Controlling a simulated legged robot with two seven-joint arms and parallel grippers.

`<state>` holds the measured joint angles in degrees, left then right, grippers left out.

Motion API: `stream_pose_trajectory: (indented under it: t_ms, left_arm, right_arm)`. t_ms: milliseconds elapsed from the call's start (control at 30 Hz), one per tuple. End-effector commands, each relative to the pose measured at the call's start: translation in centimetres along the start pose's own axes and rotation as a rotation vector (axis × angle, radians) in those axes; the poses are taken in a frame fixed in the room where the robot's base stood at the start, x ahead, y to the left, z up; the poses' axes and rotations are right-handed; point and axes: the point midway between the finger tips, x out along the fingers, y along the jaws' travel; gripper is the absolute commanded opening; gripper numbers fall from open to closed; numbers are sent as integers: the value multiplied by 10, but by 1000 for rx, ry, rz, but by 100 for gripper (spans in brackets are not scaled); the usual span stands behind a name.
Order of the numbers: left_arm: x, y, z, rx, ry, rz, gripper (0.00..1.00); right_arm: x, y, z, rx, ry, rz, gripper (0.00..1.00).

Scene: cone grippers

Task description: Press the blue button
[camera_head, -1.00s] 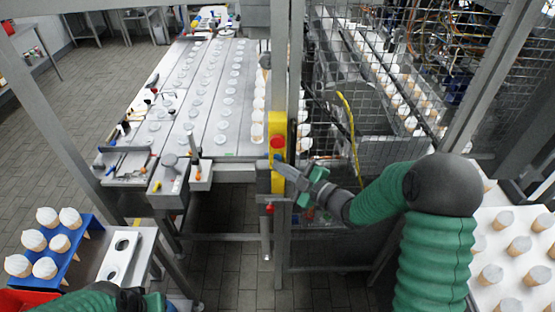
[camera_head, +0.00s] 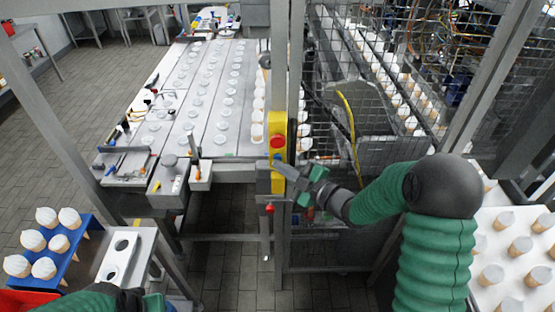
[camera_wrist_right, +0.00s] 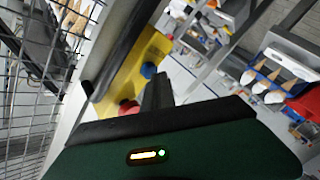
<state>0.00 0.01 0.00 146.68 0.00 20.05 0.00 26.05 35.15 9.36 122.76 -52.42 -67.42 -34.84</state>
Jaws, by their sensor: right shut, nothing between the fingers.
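A yellow button box (camera_head: 278,124) is fixed to a grey post in the middle of the head view. It bears a red button (camera_head: 277,141) and, lower, the blue button (camera_head: 276,159). In the right wrist view the blue button (camera_wrist_right: 149,70) sits on the yellow panel close to my fingertips, with the red button (camera_wrist_right: 129,107) to its lower left. My right gripper (camera_head: 279,167) is shut and empty, its tip at the blue button; I cannot tell whether they touch. My left gripper (camera_head: 130,299) is only partly in view at the bottom left, fingers unclear.
A wire mesh fence (camera_head: 345,80) stands right of the post. A small red knob (camera_head: 269,208) sits below the box. A conveyor table (camera_head: 228,140) lies behind left. A blue rack (camera_head: 75,255) with white-topped cones and a white tray (camera_head: 535,235) of cones flank me.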

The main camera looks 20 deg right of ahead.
Motion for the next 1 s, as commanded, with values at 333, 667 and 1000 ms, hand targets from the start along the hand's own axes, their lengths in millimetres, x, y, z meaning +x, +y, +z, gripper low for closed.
stream_pose_trajectory:
  t_ms: [333,667,1000]
  left_arm:
    - [3,0,1,0,0,0,0]
    - [6,0,2,0,0,0,0]
    - [12,0,3,0,0,0,0]
  right_arm:
    - [-9,-6,-6,1,0,1,0]
    - [-18,-14,-12,0,0,0,0]
    - [-41,-30,-29,0,0,0,0]
